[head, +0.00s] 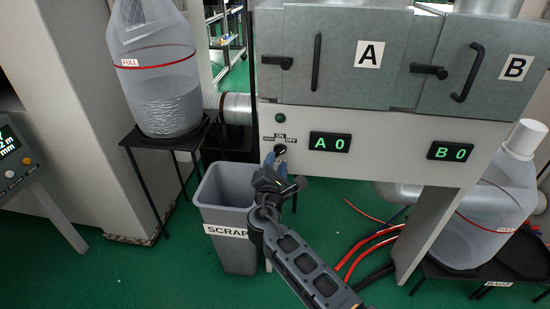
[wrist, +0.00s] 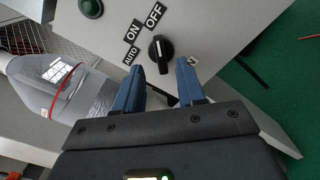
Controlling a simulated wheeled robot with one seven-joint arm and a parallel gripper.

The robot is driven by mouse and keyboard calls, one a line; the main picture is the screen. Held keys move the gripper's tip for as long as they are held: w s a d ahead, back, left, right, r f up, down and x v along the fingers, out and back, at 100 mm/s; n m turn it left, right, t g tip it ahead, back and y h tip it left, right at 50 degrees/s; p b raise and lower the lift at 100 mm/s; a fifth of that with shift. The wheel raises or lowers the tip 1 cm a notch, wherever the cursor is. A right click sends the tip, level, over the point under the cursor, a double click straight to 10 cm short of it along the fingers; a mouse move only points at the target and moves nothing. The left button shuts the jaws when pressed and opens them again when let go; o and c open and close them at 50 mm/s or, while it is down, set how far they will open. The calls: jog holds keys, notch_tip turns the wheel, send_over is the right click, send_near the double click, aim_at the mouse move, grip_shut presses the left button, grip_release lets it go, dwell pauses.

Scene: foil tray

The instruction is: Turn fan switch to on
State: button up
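The fan switch is a black rotary knob (wrist: 161,48) on a pale panel, with AUTO, ON and OFF labels around it. In the wrist view its white mark points up, roughly toward OFF. In the head view the knob (head: 280,149) sits below a green light, just above my gripper (head: 273,163). In the wrist view my gripper (wrist: 160,64) is open, with its two blue fingers apart. The knob shows between and just beyond the fingertips. Nothing is held, and I cannot tell whether either finger touches the knob.
A grey scrap bin (head: 226,215) stands below the switch. Displays A 0 (head: 330,142) and B 0 (head: 450,152) are right of the switch. Red hoses (head: 370,240) lie on the floor.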

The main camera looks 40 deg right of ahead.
aim_at(279, 154)
jog(key=shift+x, duration=2)
jog(key=shift+c, duration=0.3)
grip_shut()
